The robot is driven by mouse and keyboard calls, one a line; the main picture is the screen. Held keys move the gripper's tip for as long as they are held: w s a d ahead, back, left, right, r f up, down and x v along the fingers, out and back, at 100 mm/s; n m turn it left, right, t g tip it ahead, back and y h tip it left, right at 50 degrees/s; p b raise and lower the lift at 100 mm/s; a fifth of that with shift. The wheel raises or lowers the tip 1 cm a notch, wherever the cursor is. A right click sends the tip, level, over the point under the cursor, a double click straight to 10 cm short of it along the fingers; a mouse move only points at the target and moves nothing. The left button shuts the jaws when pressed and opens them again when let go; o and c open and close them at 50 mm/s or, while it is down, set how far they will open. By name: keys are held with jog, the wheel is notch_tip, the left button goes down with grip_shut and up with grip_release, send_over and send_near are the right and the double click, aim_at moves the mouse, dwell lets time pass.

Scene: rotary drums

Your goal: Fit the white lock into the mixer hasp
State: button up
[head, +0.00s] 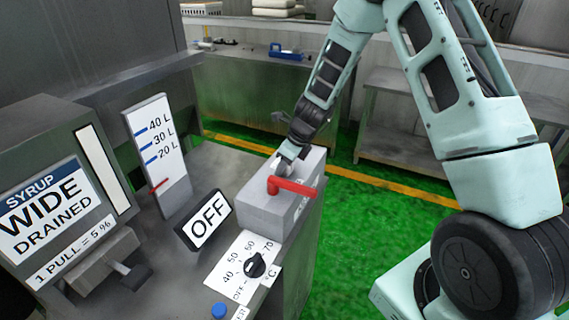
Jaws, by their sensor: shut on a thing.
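My gripper (288,158) reaches down to the top of a grey box (258,207) at the machine's right edge. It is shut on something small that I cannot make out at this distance. A red handle (292,188) on the box points right. My gripper is right at the left end of this handle; I cannot tell whether they touch. No white lock can be made out. The hasp cannot be told apart on the box either.
An OFF sign (206,220) and a level scale (157,155) stand left of the box. A black dial (255,264) and a blue button (219,310) are in front. A syrup unit (55,205) is at the left. Green floor (375,225) is open to the right.

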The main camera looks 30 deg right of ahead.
jog(key=shift+f, duration=0.25)
jog(key=o, duration=1.1)
jog(key=shift+r, duration=0.1)
jog(key=b+v, duration=0.1)
jog(key=v, duration=1.6)
jog(key=shift+s+d+r, duration=0.1)
jog(key=shift+s+r, duration=0.05)
jog(key=shift+s, duration=0.05)
